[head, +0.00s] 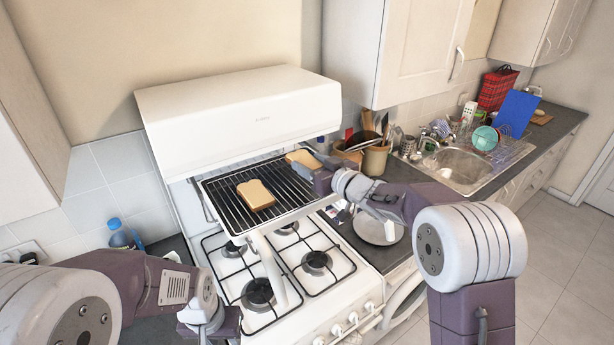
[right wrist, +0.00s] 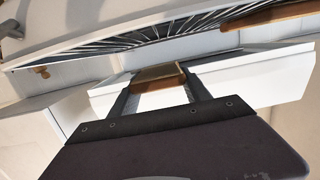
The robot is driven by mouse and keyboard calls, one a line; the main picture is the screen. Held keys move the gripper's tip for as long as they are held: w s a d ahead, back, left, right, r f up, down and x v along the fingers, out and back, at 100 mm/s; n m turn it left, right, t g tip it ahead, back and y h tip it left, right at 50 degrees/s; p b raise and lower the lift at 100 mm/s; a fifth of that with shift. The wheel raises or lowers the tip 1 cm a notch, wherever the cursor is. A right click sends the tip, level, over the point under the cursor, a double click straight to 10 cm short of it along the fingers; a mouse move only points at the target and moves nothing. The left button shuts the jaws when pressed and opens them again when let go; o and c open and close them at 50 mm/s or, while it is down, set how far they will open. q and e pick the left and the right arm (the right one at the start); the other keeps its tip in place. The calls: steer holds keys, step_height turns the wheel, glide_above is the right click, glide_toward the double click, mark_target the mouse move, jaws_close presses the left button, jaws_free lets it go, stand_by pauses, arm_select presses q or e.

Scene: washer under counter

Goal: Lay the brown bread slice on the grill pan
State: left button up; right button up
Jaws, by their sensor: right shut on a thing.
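The grill pan (head: 222,215), a dark wire rack in a light frame, sits pulled out under the white cooker hood, above the hob. One bread slice (head: 256,195) with a brown crust lies flat on its left part. A second slice, the brown bread slice (head: 301,157), is at the pan's far right corner, at the jaws of my right gripper (head: 318,170). In the right wrist view my right gripper (right wrist: 160,88) is shut on this slice (right wrist: 160,72); whether it touches the rack is unclear. My left gripper (head: 212,322) hangs low at the left; its fingers are not clear.
A white hob with several burners (head: 258,292) lies below the pan. A pale pan (head: 378,228) stands on the dark counter at the right, before a utensil pot (head: 376,158). The sink (head: 460,168) and a dish rack are farther right. A blue-capped bottle (head: 122,236) stands left.

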mark_target(309, 183)
steer(key=shift+s, duration=0.1)
steer(key=f, duration=0.4)
steer(key=shift+w+a+f, duration=0.15)
steer(key=shift+w+a, duration=0.1)
steer(key=shift+w, duration=0.05)
arm_select(q)
steer(key=shift+s+d+r, duration=0.1)
steer(key=shift+r, duration=0.2)
arm_select(e)
steer(key=shift+d, duration=0.1)
arm_select(q)
steer(key=shift+s, duration=0.1)
arm_select(e)
steer(key=shift+s, duration=0.15)
steer(key=shift+f, duration=0.15)
steer(key=o, duration=1)
steer(key=shift+c, duration=0.2)
arm_select(q)
steer(key=shift+f, duration=0.15)
arm_select(e)
steer(key=o, duration=0.4)
steer(key=shift+c, duration=0.2)
